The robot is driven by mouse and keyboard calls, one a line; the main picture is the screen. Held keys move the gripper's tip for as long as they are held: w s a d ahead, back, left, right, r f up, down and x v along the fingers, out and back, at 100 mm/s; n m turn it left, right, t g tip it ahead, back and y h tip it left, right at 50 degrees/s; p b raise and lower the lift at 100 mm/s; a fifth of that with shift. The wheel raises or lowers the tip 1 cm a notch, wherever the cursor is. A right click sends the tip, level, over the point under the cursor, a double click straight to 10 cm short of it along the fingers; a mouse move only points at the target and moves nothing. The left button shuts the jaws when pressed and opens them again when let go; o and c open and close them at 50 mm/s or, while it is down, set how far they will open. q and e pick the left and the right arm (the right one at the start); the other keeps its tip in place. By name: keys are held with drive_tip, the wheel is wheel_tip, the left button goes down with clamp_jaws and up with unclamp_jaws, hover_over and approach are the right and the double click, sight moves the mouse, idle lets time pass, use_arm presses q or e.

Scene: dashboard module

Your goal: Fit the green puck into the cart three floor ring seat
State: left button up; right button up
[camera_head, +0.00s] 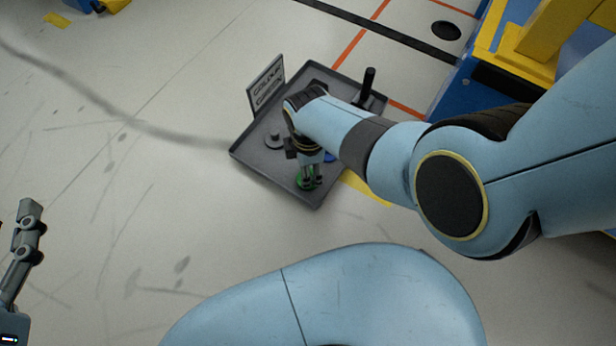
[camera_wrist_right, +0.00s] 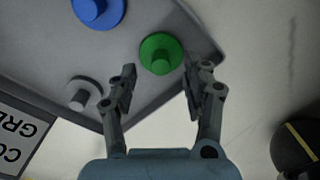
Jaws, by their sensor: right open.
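The green puck (camera_wrist_right: 160,53), a round disc with a raised knob, sits on the grey tray (camera_wrist_right: 160,110) near its edge. It also shows in the head view (camera_head: 304,183), partly covered by my right gripper (camera_head: 312,178). In the wrist view the right gripper (camera_wrist_right: 160,78) is open, its two fingers apart on either side of the puck's near side, with nothing held. I cannot make out which thing is the cart three ring seat.
A blue puck (camera_wrist_right: 98,10) and a grey puck (camera_wrist_right: 84,93) share the tray. A sign (camera_head: 266,84) and a black upright post (camera_head: 369,82) stand at the tray. A dark round spot (camera_head: 446,30) is on the floor beside blue and yellow structures (camera_head: 500,65).

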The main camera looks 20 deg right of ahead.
drive_tip(key=shift+s+f+b, duration=0.1)
drive_tip(key=shift+f+b, duration=0.65)
drive_tip(key=shift+f, duration=0.15)
drive_tip(key=shift+f+b, duration=0.6)
drive_tip(key=shift+f, duration=0.05)
use_arm(q)
drive_tip(key=w+d+r+m+t+h, duration=0.1)
drive_tip(key=r+t, duration=0.3)
drive_tip(key=r, duration=0.5)
drive_tip(key=w+d+r+m+t+h, duration=0.1)
drive_tip(key=w+r+t+h, duration=0.2)
drive_tip(key=r, duration=0.6)
drive_tip(key=shift+r+m+t, duration=0.2)
drive_tip(key=shift+m+t, duration=0.2)
drive_tip(key=shift+t, duration=0.3)
drive_tip(key=shift+w, duration=0.1)
use_arm(e)
clamp_jaws()
